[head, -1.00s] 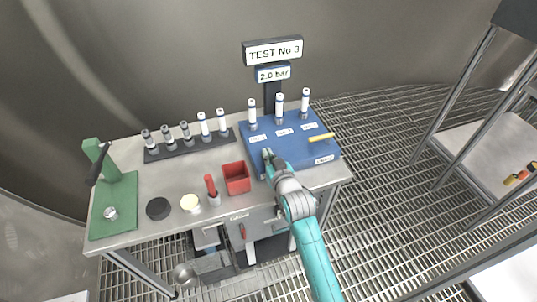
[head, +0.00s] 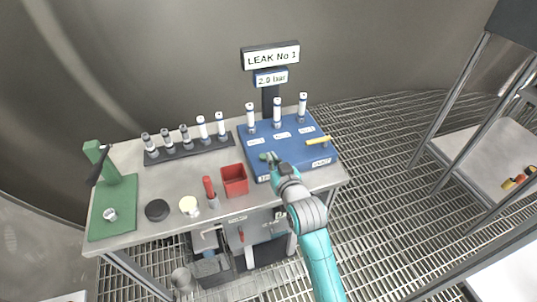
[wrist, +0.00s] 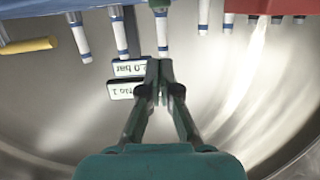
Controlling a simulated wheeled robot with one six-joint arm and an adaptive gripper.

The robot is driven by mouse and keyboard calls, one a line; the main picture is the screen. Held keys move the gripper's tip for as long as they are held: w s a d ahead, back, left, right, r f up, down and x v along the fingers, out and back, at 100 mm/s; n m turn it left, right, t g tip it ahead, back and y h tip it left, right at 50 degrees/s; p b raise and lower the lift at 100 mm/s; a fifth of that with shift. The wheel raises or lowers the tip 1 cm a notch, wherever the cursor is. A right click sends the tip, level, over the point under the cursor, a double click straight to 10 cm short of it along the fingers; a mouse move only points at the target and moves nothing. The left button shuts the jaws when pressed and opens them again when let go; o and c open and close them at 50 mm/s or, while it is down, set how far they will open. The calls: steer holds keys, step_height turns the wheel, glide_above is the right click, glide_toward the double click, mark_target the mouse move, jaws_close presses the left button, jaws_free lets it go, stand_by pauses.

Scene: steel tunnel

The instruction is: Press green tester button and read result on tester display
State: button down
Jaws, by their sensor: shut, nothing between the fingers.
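The blue tester (head: 298,150) sits at the right end of the bench, with three white-and-blue tubes (head: 277,112) standing in it and a yellow handle (head: 318,140) at its right. Its display (head: 271,56) on a post reads "LEAK No 1", with "2.0 bar" on the smaller plate (head: 271,77) below. The green button (head: 263,156) is at the tester's front left. My gripper (head: 273,161) is shut and empty, just right of the button in the picture; I cannot tell the exact gap. In the wrist view the shut fingertips (wrist: 159,66) overlap the upside-down display plates (wrist: 126,89).
A red bin (head: 234,181) stands left of the tester. A red-handled tool (head: 210,190), a pale disc (head: 189,206), a black disc (head: 157,209) and a green press (head: 117,200) lie further left. A rack (head: 185,150) of several tubes is at the back.

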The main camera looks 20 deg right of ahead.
steer(key=shift+v, duration=2.15)
steer(key=s+f, duration=0.5)
steer(key=s, duration=0.6)
steer(key=s+f, duration=0.5)
steer(key=s, duration=0.5)
steer(key=v, duration=2.4)
steer(key=shift+a+g, duration=0.4)
steer(key=shift+f, duration=0.15)
